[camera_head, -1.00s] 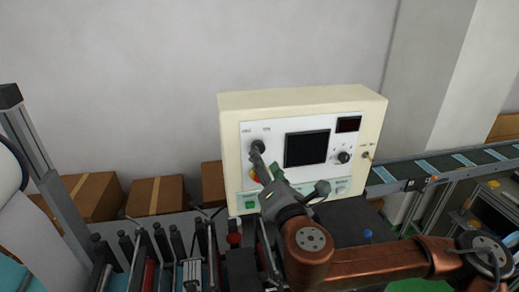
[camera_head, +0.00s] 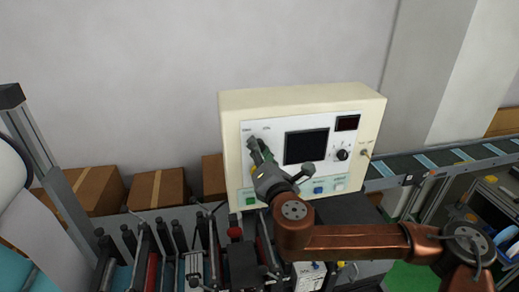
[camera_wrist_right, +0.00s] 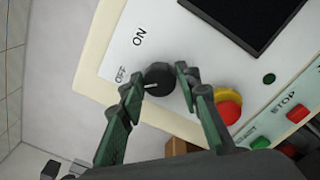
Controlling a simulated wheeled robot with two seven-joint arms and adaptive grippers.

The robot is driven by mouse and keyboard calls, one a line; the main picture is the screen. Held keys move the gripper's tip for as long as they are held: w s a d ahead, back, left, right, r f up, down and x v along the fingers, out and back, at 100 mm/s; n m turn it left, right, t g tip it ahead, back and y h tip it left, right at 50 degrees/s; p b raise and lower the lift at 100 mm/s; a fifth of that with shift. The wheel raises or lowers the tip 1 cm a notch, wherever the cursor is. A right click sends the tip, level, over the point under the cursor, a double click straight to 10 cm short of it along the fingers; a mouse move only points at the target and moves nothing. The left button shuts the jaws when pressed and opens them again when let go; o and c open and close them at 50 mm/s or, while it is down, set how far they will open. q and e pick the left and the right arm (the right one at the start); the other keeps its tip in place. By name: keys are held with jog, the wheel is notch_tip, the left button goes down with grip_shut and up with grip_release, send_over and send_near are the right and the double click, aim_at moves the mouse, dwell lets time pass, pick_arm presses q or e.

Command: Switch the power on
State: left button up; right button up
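A cream control box (camera_head: 230,110) with a white panel stands in the middle of the head view. Its black rotary power knob (camera_wrist_right: 157,78) shows in the right wrist view, beside the printed words ON and OFF; its white mark points toward OFF. My right gripper (camera_head: 260,150) is at the knob, at the panel's upper left, and mostly hides it in the head view. In the right wrist view its two fingers (camera_wrist_right: 158,84) stand apart, one on each side of the knob. Whether they touch it is unclear. My left gripper is not in view.
A red and yellow emergency button (camera_wrist_right: 228,106) sits close to one finger, with a red stop button (camera_wrist_right: 298,113) beyond. The panel also has a dark screen (camera_head: 306,147) and a smaller dial (camera_head: 341,155). Cardboard boxes (camera_head: 158,188) and a conveyor (camera_head: 440,158) stand behind.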

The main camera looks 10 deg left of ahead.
jog(key=c, duration=0.7)
jog(key=shift+f+m+b, duration=0.2)
jog(key=shift+m+b, duration=0.5)
jog(key=shift+b, duration=0.25)
jog(key=m+b, duration=0.5)
jog(key=shift+f, duration=0.1)
jog(key=m+b, duration=0.2)
jog(key=m, duration=0.2)
jog(key=shift+m+b, duration=0.4)
jog(key=m+b, duration=0.1)
jog(key=m, duration=0.1)
jog(key=shift+a+m, duration=0.1)
jog(key=shift+m, duration=0.2)
jog(key=shift+m+t+b, duration=0.3)
jog(key=shift+m+b, duration=0.05)
jog(key=shift+m, duration=0.85)
